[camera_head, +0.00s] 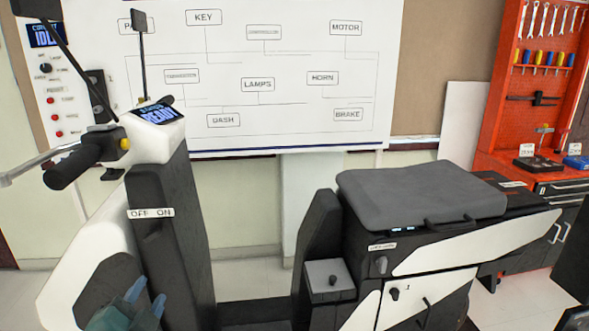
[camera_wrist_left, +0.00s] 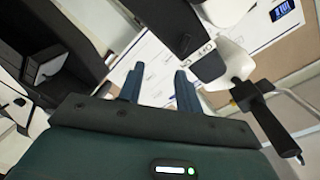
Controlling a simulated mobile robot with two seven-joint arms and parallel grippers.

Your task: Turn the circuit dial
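The circuit panel is a white board at the upper left of the head view, with a blue screen (camera_head: 44,35) reading IDLE. Its dark round dial (camera_head: 46,68) sits just below the screen, among small labels, with several red buttons (camera_head: 55,100) further down. My left gripper (camera_head: 146,298) is low at the left bottom of the head view, well below the dial and apart from it. In the left wrist view its two teal fingers (camera_wrist_left: 160,85) stand apart with nothing between them. A blue screen (camera_wrist_left: 282,10) shows at that view's top right; the dial cannot be made out there.
A scooter-like rig with a black handlebar grip (camera_head: 72,165), mirrors and a READY display (camera_head: 158,113) stands between my left gripper and the panel. A grey seat (camera_head: 420,192) is at the right. A wiring chart (camera_head: 270,95) hangs behind; a red tool rack (camera_head: 545,60) stands far right.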

